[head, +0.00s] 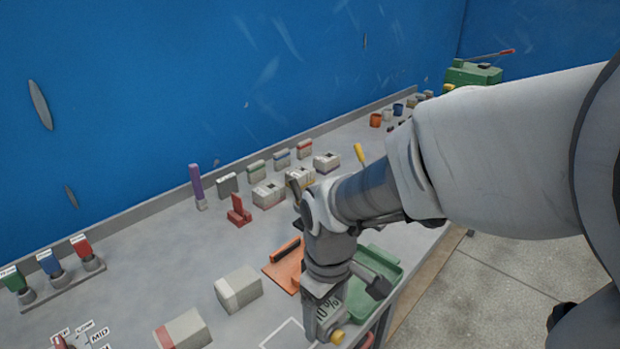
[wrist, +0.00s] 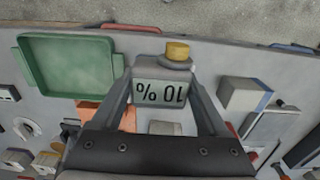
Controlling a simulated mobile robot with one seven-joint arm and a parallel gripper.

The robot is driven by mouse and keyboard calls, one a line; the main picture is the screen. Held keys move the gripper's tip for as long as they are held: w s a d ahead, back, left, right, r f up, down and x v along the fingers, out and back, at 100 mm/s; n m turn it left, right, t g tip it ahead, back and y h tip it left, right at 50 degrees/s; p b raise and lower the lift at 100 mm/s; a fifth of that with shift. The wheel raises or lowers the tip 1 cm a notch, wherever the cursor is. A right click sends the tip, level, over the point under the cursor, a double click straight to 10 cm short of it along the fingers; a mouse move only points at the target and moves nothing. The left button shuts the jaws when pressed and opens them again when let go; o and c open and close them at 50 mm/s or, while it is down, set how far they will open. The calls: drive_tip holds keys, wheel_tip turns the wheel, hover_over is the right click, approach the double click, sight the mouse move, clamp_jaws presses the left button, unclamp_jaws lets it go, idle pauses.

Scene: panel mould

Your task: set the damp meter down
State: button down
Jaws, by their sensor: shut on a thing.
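My gripper and wrist hide part of the meter in the head view. I cannot tell whether its underside touches the bench.
A green tray (head: 378,274) lies right beside my gripper. An orange board with a black handle (head: 284,260) is behind it. A pale block (head: 238,289) and a red-and-white block (head: 183,331) stand left. A white outline (head: 284,335) marks bare bench nearby. Several boxes line the back.

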drive_tip(key=a+f, duration=0.1)
drive_tip(key=a, duration=0.1)
drive_tip(key=w+a+f, duration=0.1)
drive_tip(key=a+f, duration=0.1)
drive_tip(key=a, duration=0.1)
drive_tip(key=w+a+f, duration=0.1)
drive_tip(key=a, duration=0.1)
drive_tip(key=shift+w+a+f+b, duration=0.15)
drive_tip(key=shift+a+f+b, duration=0.1)
drive_tip(key=shift+f+b, duration=0.5)
drive_tip(key=shift+f, duration=1.6)
drive_tip(key=shift+f, duration=0.1)
drive_tip(key=shift+f, duration=0.15)
unclamp_jaws()
drive_tip(key=shift+r, duration=0.2)
